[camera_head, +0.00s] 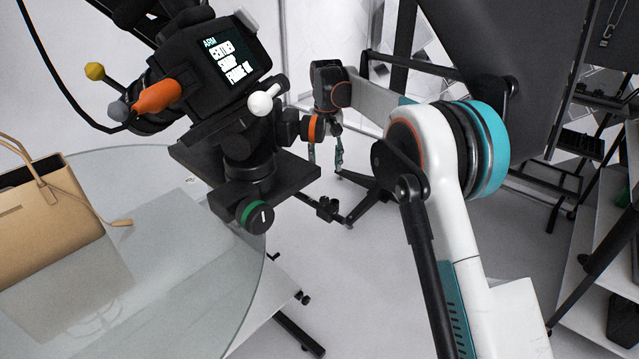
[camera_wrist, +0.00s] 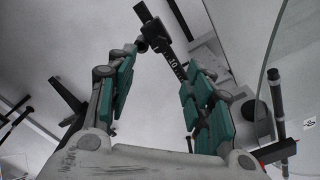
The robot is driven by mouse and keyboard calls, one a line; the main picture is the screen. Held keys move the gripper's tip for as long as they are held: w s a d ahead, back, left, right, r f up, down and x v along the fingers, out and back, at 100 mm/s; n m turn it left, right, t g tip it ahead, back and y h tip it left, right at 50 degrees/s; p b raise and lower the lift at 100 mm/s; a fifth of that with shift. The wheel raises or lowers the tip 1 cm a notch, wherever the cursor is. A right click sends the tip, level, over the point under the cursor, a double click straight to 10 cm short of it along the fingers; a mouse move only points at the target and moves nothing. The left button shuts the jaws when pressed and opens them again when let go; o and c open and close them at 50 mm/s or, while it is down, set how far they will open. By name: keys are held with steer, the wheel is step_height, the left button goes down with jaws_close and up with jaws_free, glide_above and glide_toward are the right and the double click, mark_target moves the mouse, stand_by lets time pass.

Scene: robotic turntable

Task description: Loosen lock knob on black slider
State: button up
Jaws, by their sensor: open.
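My gripper (camera_head: 325,153) is open and empty, hanging fingers down behind the dark camera rig in the head view. Its two teal-padded fingers (camera_wrist: 163,64) stand apart in the wrist view. A black slider bar (camera_wrist: 172,55) with white scale marks and a "30" shows beyond and between the fingertips. A dark knob-like part (camera_wrist: 150,28) sits on its upper end, apart from the fingers as far as I can tell. In the head view, a small black clamp-like part (camera_head: 327,208) on a thin bar lies below my gripper. I cannot tell which part is the lock knob.
The rig carries a lit screen (camera_head: 232,60), an orange handle (camera_head: 157,96), a white ball handle (camera_head: 264,101) and a green-ringed knob (camera_head: 257,216). A round glass turntable (camera_head: 190,285) with a tan bag (camera_head: 50,225) fills the left.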

mark_target(324, 199)
steer(key=f+b, duration=0.1)
steer(key=f, duration=0.3)
steer(key=f+b, duration=0.2)
steer(key=f, duration=0.3)
steer(key=f+b, duration=0.1)
steer(key=f, duration=0.3)
steer(key=shift+w+a+f, duration=0.1)
steer(key=shift+w+f, duration=0.25)
steer(key=shift+w, duration=0.05)
steer(key=c, duration=1.1)
